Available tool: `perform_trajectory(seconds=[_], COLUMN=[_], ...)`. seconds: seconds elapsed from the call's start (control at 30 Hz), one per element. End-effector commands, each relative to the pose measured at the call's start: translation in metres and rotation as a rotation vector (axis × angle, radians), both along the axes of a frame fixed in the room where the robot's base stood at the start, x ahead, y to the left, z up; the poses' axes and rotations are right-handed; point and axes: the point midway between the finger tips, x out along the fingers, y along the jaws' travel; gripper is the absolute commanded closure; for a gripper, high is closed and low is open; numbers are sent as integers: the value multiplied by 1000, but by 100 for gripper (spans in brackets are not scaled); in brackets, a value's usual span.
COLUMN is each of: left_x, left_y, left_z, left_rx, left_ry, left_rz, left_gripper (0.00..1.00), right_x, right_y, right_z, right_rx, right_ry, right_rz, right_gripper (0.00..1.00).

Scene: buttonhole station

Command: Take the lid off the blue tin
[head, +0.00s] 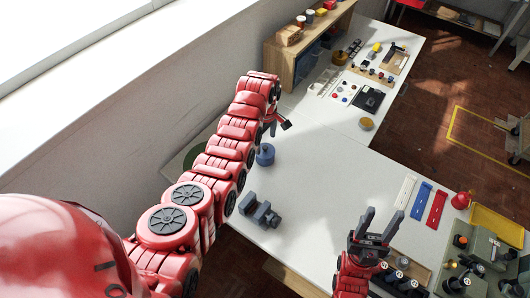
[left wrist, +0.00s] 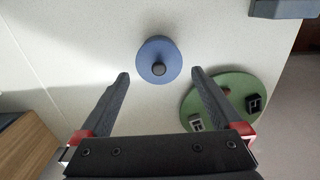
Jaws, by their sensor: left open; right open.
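The blue tin (head: 265,155) stands on the white table, just right of my left arm in the head view. In the left wrist view its round blue lid (left wrist: 150,55) with a dark knob (left wrist: 158,69) shows from above; the lid looks seated on the tin. My left gripper (head: 283,122) is above the table near the tin. In the left wrist view the left gripper (left wrist: 160,80) is open, its fingertips apart on either side of and a little short of the tin, not touching it. My right gripper (head: 381,222) is open and empty over the table's front right.
A green round mat (left wrist: 230,105) with small dark pieces lies close beside the tin. A grey vise (head: 260,210) stands in front of the tin. A wooden shelf (head: 290,60) stands at the back. Coloured strips (head: 420,200) lie at the right. The middle of the table is clear.

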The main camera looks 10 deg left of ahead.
Motion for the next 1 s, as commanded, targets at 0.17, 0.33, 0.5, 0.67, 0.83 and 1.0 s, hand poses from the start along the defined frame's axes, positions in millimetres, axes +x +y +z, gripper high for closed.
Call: perform_trajectory(seconds=[0.17,0.33,0.5,0.67,0.83,1.0], left_x=[0,2,2,2,2,2], left_y=[2,2,2,2,2,2], left_z=[-27,-49,-48,-47,-47,-47], left_rx=[0,1,0,0,0,0], left_ry=[6,2,0,0,0,0], left_rz=[1,1,1,1,0,0], left_gripper=[0,0,0,20,50,61], right_x=[0,0,0,0,0,0], right_y=[0,0,0,0,0,0], right_z=[-13,-25,-23,-23,-23,-23], right_rx=[0,0,0,0,0,0], right_ry=[0,0,0,0,0,0], right_rz=[0,0,0,0,0,0], right_gripper=[50,50,50,50,50,50])
